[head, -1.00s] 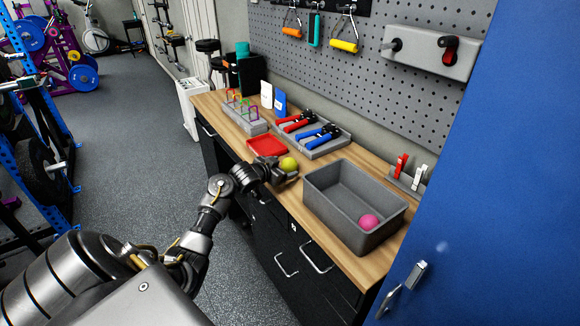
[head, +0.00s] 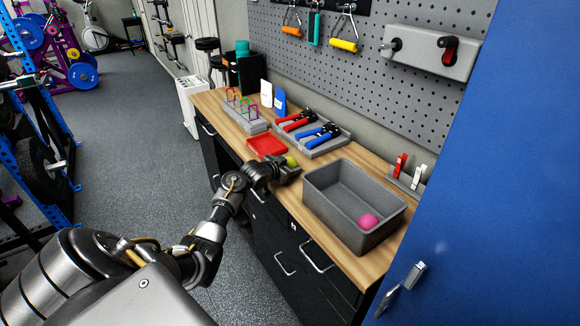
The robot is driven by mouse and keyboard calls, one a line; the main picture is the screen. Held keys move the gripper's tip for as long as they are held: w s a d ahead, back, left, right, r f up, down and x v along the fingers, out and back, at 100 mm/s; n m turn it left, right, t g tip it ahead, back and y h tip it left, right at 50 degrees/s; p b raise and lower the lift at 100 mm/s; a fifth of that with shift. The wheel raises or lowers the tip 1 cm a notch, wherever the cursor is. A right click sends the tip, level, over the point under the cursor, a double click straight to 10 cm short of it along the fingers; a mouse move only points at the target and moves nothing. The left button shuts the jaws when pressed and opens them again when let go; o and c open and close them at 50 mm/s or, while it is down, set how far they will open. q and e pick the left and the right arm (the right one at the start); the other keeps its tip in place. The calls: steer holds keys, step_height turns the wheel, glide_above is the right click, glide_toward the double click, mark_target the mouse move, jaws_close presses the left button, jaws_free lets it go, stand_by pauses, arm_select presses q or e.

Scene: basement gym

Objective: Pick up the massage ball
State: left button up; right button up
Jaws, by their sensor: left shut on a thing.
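A yellow-green ball (head: 291,161) shows at the far side of my left gripper (head: 287,169), near the front edge of the wooden counter. My left gripper is shut on this ball, and its fingers hide much of it. I cannot tell whether the ball still touches the counter. A pink ball (head: 368,221) lies inside the grey bin, toward its near right corner. My right gripper is out of view.
The open grey bin (head: 325,205) stands right of my left gripper. A red tray (head: 266,146) lies behind it, and a grey tray (head: 338,145) holds hand grips. A blue cabinet (head: 500,180) blocks the right side.

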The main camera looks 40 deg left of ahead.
arm_select(q)
steer(key=shift+r, duration=0.1)
steer(key=shift+r+b, duration=0.3)
steer(key=shift+r, duration=0.15)
steer(key=s+d+r, duration=0.1)
steer(key=s+r, duration=0.7)
steer(key=s, duration=0.1)
steer(key=s+d+r, duration=0.1)
steer(key=s+r, duration=0.3)
steer(key=shift+s+d, duration=0.35)
